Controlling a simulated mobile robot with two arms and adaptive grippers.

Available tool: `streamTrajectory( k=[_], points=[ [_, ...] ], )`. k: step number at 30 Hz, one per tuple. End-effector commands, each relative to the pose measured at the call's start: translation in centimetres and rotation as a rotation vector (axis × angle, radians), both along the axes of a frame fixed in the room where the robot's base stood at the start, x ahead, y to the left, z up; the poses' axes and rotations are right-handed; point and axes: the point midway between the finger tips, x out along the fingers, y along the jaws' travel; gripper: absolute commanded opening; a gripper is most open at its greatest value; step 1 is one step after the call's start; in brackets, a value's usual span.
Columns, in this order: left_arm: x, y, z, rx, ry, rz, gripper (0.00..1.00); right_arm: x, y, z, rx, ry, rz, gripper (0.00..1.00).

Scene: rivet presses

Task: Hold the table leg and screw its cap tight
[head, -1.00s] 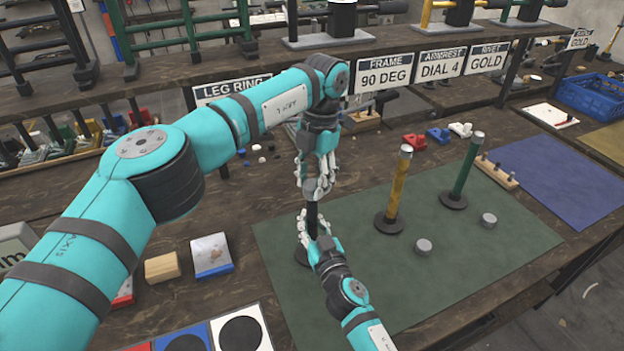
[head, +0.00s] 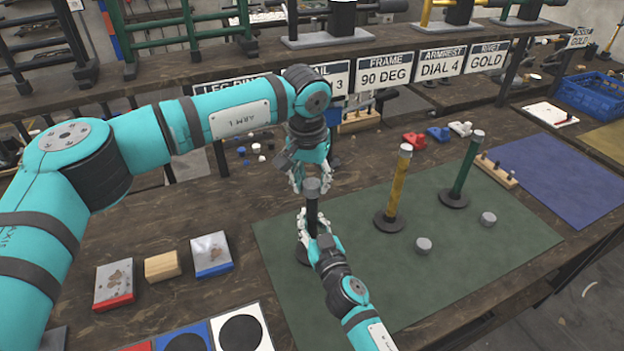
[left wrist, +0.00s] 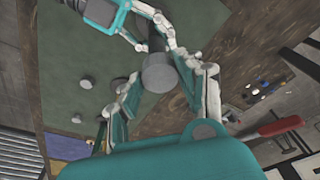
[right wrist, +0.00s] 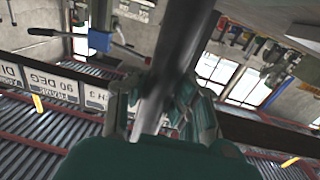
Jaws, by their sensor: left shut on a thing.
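The black table leg (head: 312,212) stands upright on the green mat, its grey cap (head: 312,185) on top. My right gripper (head: 317,232) is shut around the leg low down; the right wrist view shows the leg (right wrist: 180,50) passing between its fingers. My left gripper (head: 311,175) is at the top of the leg from above and behind. In the left wrist view the cap (left wrist: 158,73) sits between its fingers, and it is shut on the cap. The cap's thread is hidden.
A yellow leg (head: 397,190) and a green leg (head: 465,170) stand to the right on the green mat (head: 480,270). Two loose grey round pieces (head: 423,246) lie near them. Small blocks (head: 163,267) lie at left. A sign-fronted shelf (head: 384,77) stands behind.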

Motion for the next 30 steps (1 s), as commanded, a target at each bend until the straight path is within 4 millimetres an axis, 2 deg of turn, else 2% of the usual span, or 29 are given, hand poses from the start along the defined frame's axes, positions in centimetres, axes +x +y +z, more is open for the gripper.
streamTrajectory(
  k=[3,6,14,15,20,30],
  points=[
    [0.18,0.27,-0.03,0.003,-0.002,-0.141,0.25,-0.03,-0.13,-0.14,-0.001,0.002,-0.002,0.00],
    [0.14,0.25,-0.04,0.004,-0.002,-0.195,0.24,-0.03,-0.14,-0.15,-0.001,0.003,-0.002,0.00],
    [0.07,0.20,-0.07,0.005,0.000,-0.203,0.24,-0.02,-0.16,-0.18,0.000,0.003,-0.003,0.00],
    [0.06,0.19,-0.07,0.005,0.000,-0.203,0.39,-0.01,-0.16,-0.18,0.000,0.004,-0.003,0.00],
    [0.02,0.13,-0.07,0.004,0.001,-0.203,0.60,-0.01,-0.16,-0.19,-0.001,0.004,-0.003,0.00],
    [0.00,0.01,0.35,0.002,0.000,-0.203,0.60,-0.01,-0.11,-0.19,-0.002,0.003,-0.002,0.00]
  ],
)
